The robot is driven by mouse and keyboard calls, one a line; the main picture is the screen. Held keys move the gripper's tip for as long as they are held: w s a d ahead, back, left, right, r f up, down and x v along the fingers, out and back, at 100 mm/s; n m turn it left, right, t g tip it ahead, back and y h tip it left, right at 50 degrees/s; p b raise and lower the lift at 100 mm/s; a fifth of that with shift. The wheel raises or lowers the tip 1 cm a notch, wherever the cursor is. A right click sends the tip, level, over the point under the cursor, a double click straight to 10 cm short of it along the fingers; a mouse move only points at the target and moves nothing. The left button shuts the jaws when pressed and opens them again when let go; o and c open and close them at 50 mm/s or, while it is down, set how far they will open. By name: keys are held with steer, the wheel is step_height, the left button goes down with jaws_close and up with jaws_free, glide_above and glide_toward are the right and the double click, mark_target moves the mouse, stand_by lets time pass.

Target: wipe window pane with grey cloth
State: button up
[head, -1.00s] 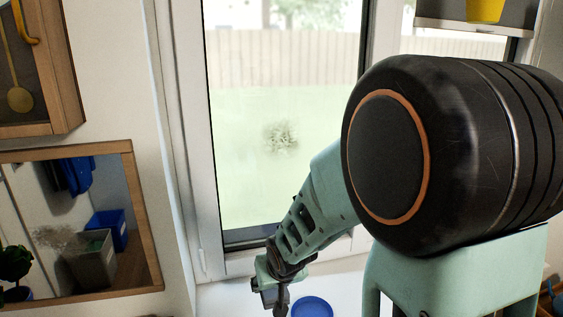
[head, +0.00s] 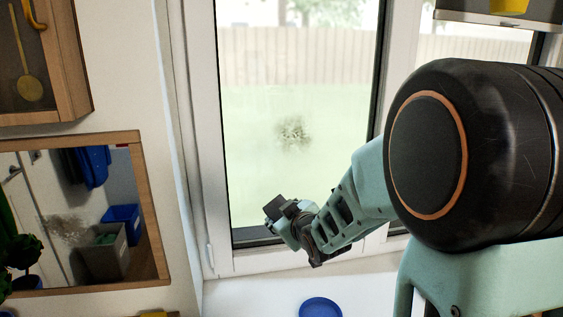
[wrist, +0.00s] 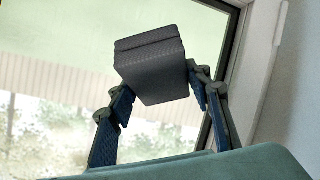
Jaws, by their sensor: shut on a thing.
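The window pane (head: 290,90) has a dark smudge (head: 293,134) at its middle; a fence and trees show through it. My gripper (head: 274,211) is in front of the pane's lower part, below and a little left of the smudge. In the wrist view my gripper (wrist: 155,85) is shut on the folded grey cloth (wrist: 150,65), which sits between the two fingers. The cloth also shows as a small dark block in the head view (head: 273,208). Whether it touches the glass cannot be told.
A wood-framed mirror (head: 150,215) with a dark smudge in its reflecting surface hangs left of the window. A wooden cabinet (head: 75,60) hangs above it. A blue round object (head: 320,308) lies on the white sill below. A shelf (head: 500,22) is at upper right.

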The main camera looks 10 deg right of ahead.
steer(key=r+n+t+y, duration=0.1)
steer(key=r, duration=0.1)
steer(key=r+n+t+y, duration=0.1)
steer(key=r+n+t, duration=0.1)
steer(key=r, duration=0.1)
steer(key=w+r+n+t+y+b, duration=0.1)
steer(key=r+y, duration=0.1)
steer(key=r, duration=0.1)
steer(key=shift+w, duration=0.1)
steer(key=s+r+n+t+y, duration=0.3)
steer(key=r+n+y, duration=0.1)
steer(key=r, duration=0.4)
steer(key=w, duration=0.2)
steer(key=w+p, duration=0.1)
steer(key=w, duration=0.2)
steer(key=shift+w+a+r, duration=0.15)
steer(key=shift+w+a, duration=0.15)
steer(key=shift+w+b, duration=0.35)
steer(key=shift+w, duration=0.65)
